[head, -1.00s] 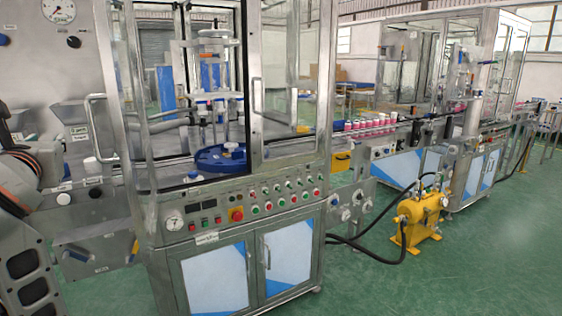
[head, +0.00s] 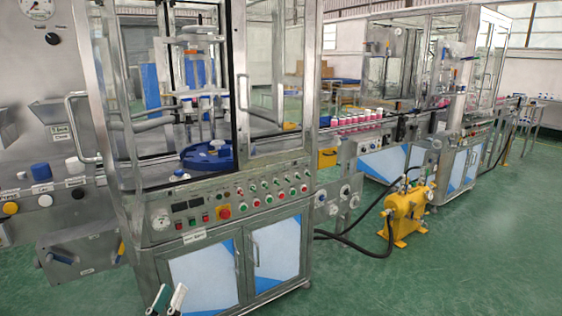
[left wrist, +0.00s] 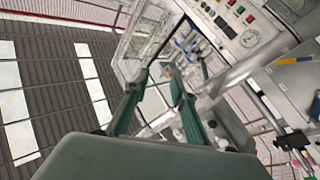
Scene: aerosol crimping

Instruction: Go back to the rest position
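My left gripper (head: 166,300) is at the bottom edge of the head view, in front of the machine's lower cabinet. Its two pale green-tipped fingers stand apart, with nothing visible between them. The left wrist view also shows the fingers (left wrist: 159,84) parted and empty, with machinery blurred beyond. My right gripper is in neither view. The crimping machine (head: 205,233) stands ahead, with a blue round turntable (head: 207,158) inside its glazed frame.
A row of buttons (head: 254,193) runs along the machine's front. Knobs (head: 43,171) sit on the panel at left. A yellow tank (head: 405,212) with black hoses stands on the floor at right. Pink-and-white cans (head: 357,121) line the conveyor behind. Green floor at the lower right is clear.

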